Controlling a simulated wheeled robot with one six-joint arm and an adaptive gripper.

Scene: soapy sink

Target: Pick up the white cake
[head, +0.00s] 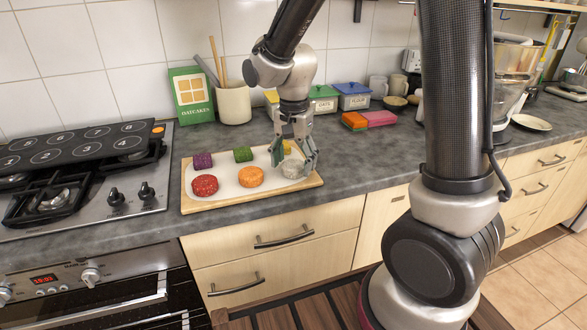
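The white cake (293,169) is a round, pale cake at the right end of a white plate on a wooden board (195,208). My gripper (294,164) is right over it, pointing down, with its fingers spread to either side of the cake. The fingers look open; whether they touch the cake's sides is hard to tell. The upper back of the cake is partly hidden by the gripper. The cake appears to rest on the plate.
A red cake (204,185) and an orange cake (251,177) stand left of the white one. Behind are purple (202,160), green (243,154) and yellow cakes (286,147). A utensil crock (234,104) and canisters (322,98) stand behind; a stove is left.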

